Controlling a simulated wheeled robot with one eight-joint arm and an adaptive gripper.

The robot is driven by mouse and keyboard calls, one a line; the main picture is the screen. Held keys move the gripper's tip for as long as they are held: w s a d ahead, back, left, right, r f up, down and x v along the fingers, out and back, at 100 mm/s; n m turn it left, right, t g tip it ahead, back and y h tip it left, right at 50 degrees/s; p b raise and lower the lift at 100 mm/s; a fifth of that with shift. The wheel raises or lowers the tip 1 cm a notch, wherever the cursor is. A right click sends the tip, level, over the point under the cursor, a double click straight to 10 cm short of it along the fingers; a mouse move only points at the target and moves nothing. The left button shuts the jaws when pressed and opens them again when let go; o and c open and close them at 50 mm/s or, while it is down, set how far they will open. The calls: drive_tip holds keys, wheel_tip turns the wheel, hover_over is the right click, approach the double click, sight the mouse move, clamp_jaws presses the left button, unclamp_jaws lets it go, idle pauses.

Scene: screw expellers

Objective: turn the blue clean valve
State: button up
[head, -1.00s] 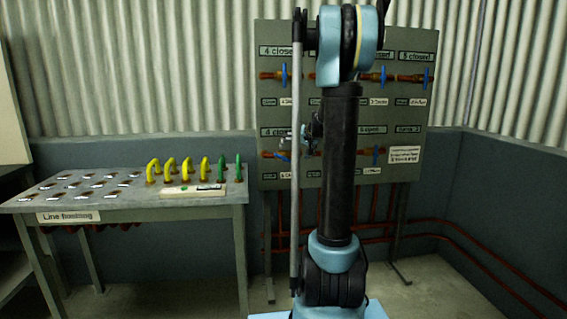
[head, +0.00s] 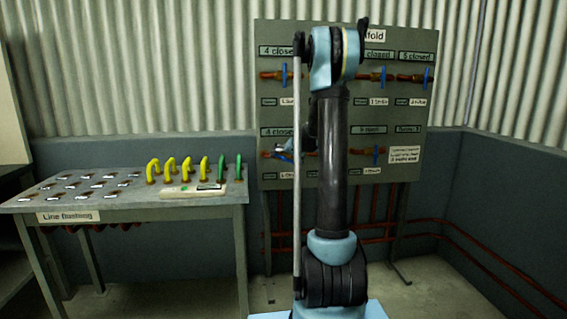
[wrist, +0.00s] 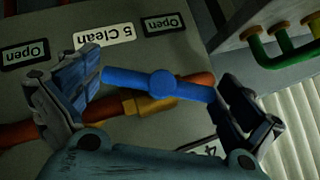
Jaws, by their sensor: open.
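The blue clean valve handle (wrist: 162,84) is in the middle of the wrist view, on a copper-coloured pipe (wrist: 20,134) with a brass body (wrist: 150,104). The handle crosses the pipe at a shallow angle. A "5 Clean" label (wrist: 105,36) is above it, with an "Open" label on each side. My gripper (wrist: 160,82) is open, with one finger by each end of the handle. I cannot tell whether either finger touches it. In the head view my arm hides much of the panel's middle, and the gripper is small at the lower left valve.
The grey valve panel (head: 345,112) carries other blue handles, such as one at the upper left (head: 284,77) and one at the upper right (head: 426,77). A bench (head: 80,216) with yellow and green handles stands left of the panel. Red pipes run along the lower wall.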

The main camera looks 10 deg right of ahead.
drive_tip(key=c, duration=0.8)
drive_tip(key=shift+a+n+h, duration=0.1)
drive_tip(key=shift+n+h, duration=0.4)
drive_tip(key=shift+h, duration=0.4)
drive_tip(key=shift+n+h, duration=0.6)
drive_tip(key=shift+h, duration=0.6)
